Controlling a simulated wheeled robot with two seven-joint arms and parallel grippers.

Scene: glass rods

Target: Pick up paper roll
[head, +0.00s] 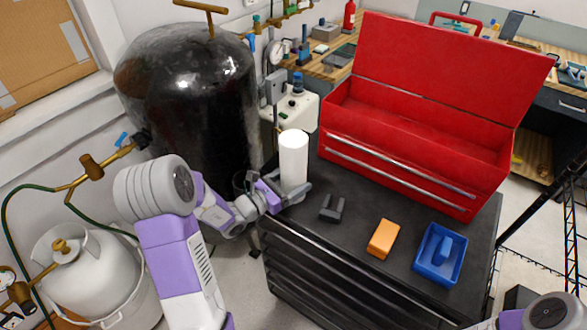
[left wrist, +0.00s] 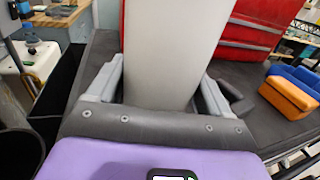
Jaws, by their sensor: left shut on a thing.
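The paper roll (head: 293,162) is a tall white cylinder standing upright at the left end of the dark cabinet top, in front of the red toolbox. My left gripper (head: 288,190) is shut on its lower part. In the left wrist view the paper roll (left wrist: 168,50) rises between the two grey fingers of my left gripper (left wrist: 158,88), one on each side. Whether its base touches the cabinet top is hidden behind the gripper. My right gripper is not in view; only part of my right arm shows at the lower right of the head view.
The open red toolbox (head: 415,150) stands behind the roll. A dark grey bracket-shaped piece (head: 332,208), an orange block (head: 384,239) and a blue tray (head: 421,264) with a blue piece in it lie to the right. A black tank (head: 190,100) stands to the left.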

